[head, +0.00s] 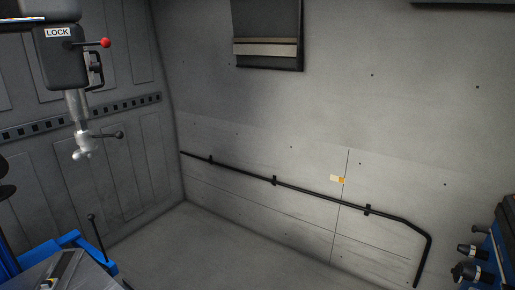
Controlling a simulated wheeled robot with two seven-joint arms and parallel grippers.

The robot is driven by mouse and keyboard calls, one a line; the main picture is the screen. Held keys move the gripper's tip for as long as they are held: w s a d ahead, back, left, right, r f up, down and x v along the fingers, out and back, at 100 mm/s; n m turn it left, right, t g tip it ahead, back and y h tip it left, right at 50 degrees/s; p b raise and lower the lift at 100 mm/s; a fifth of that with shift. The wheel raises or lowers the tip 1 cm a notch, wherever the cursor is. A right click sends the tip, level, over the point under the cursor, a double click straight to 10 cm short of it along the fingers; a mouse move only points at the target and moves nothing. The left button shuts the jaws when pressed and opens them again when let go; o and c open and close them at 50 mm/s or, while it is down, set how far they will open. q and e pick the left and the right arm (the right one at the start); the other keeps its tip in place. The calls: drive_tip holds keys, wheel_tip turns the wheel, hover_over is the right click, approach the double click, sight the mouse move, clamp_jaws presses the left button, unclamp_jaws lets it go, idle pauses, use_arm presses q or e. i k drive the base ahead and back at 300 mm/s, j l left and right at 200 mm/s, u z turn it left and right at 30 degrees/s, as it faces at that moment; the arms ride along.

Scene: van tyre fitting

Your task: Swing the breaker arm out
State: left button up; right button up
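Neither of my grippers is in view. A tyre machine shows at the left edge. Its dark head (62,58) carries a white LOCK label and a lever with a red ball (105,42). A silver shaft (76,105) hangs below it, ending in a silver tool (83,145) with a black-knobbed handle, in mid-air. A blue arm-like part (80,241) is at the lower left, with a thin black lever (95,232) standing by it. I cannot tell for sure whether this blue part is the breaker arm. Its lower end is cut off by the frame.
A blue unit with black knobs (470,272) stands at the lower right edge. A black pipe (275,180) runs along the grey wall and bends down at right. A dark panel (268,35) hangs on the wall. The grey floor (220,250) in the middle looks clear.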

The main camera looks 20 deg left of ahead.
sight(109, 266)
drive_tip(key=i+u, duration=0.2)
drive_tip(key=u, duration=0.25)
drive_tip(key=i+l+u, duration=0.2)
drive_tip(key=u, duration=0.25)
drive_tip(key=i+l+u, duration=0.15)
drive_tip(key=u, duration=0.3)
drive_tip(key=i+l+u, duration=0.15)
drive_tip(key=l+u, duration=0.3)
drive_tip(key=i+l+u, duration=0.1)
drive_tip(key=u, duration=0.35)
drive_tip(key=l+u, duration=0.4)
